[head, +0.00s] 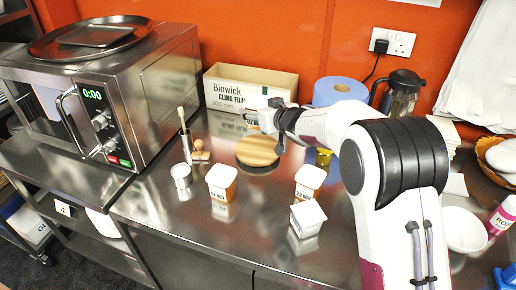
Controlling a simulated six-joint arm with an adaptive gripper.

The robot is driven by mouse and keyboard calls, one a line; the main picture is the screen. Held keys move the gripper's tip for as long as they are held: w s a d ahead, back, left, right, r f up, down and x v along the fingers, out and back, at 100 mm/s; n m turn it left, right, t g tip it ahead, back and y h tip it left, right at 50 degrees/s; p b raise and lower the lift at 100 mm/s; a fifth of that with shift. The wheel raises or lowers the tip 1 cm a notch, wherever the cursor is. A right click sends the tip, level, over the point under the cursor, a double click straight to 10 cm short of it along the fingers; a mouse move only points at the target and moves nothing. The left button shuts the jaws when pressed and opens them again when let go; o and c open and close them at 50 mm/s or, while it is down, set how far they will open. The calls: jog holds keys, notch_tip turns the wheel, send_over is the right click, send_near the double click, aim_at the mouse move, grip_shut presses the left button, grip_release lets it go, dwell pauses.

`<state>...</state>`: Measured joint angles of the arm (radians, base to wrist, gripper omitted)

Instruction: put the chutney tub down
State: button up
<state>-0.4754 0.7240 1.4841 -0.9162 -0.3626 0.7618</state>
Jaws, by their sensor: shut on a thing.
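My gripper (268,121) is at the end of my arm, over the steel counter near the round wooden board (257,150). It is shut on a small pale tub (251,116), which I take to be the chutney tub; it is small and partly hidden by the gripper. I cannot tell its exact height above the counter. Two other white-lidded tubs with orange contents stand on the counter, one left of centre (221,184) and one right of centre (309,181). A third white tub (307,217) sits in front of the right one and looks tilted.
A cling film box (250,84) and a blue roll (340,90) stand at the back. A microwave (105,100) is at left. A small metal cup (181,174) and a holder with a wooden tool (185,140) stand beside it. The front counter (180,218) has bare steel.

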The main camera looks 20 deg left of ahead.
send_over(258, 149)
jog(key=shift+w+a+f, duration=0.1)
jog(key=shift+w+f, duration=0.05)
jog(key=shift+f, duration=1.4)
jog(key=shift+w+f, duration=0.1)
jog(key=shift+f, duration=1.4)
jog(key=shift+f, duration=1.9)
jog(key=shift+f, duration=0.1)
jog(key=o, duration=1.4)
jog(key=shift+s, duration=0.1)
